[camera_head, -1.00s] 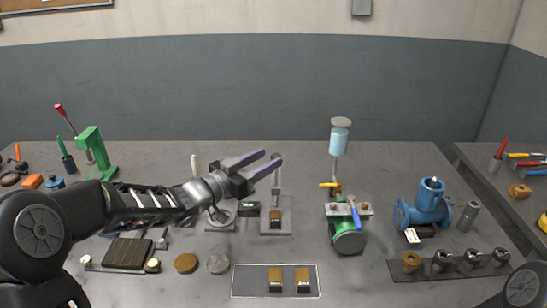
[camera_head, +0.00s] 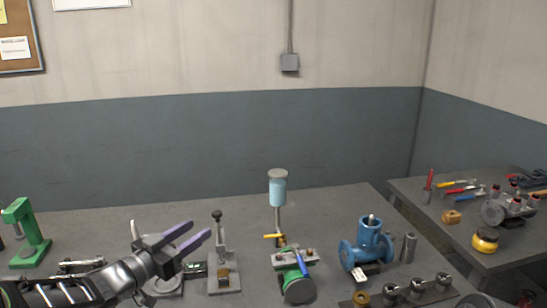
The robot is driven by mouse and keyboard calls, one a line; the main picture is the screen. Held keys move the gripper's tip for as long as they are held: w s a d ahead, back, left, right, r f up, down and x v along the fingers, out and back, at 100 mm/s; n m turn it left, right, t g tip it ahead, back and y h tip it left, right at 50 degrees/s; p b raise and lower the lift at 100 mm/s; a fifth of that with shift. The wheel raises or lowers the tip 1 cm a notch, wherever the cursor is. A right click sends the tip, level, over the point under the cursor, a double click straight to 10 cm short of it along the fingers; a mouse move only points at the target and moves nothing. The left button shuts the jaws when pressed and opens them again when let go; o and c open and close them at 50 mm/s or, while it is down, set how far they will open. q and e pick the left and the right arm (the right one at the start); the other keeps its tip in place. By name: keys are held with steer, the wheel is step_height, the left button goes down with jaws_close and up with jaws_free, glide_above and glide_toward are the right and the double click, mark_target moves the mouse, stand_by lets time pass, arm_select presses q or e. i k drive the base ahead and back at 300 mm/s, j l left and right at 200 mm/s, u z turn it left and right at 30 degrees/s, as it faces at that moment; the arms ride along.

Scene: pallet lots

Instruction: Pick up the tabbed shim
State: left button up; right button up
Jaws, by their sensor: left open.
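I cannot tell for sure which thing is the tabbed shim; no thin tabbed piece shows clearly. My left gripper (camera_head: 200,229) reaches in from the lower left. Its two purple fingers are apart, with nothing between them. Its tips are in front of the wall and bench, just left of an upright post fixture (camera_head: 219,250). My right gripper is not in view. The front of the bench is cut off by the picture's lower edge.
On the bench (camera_head: 340,205) stand a green press (camera_head: 22,228), a light-blue cup on a stem (camera_head: 277,190), a green and grey device (camera_head: 298,288) and a blue valve (camera_head: 370,245). A side bench (camera_head: 425,200) at right holds tools and a yellow round thing (camera_head: 485,240).

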mark_target(223, 275)
steer(key=k, duration=0.9)
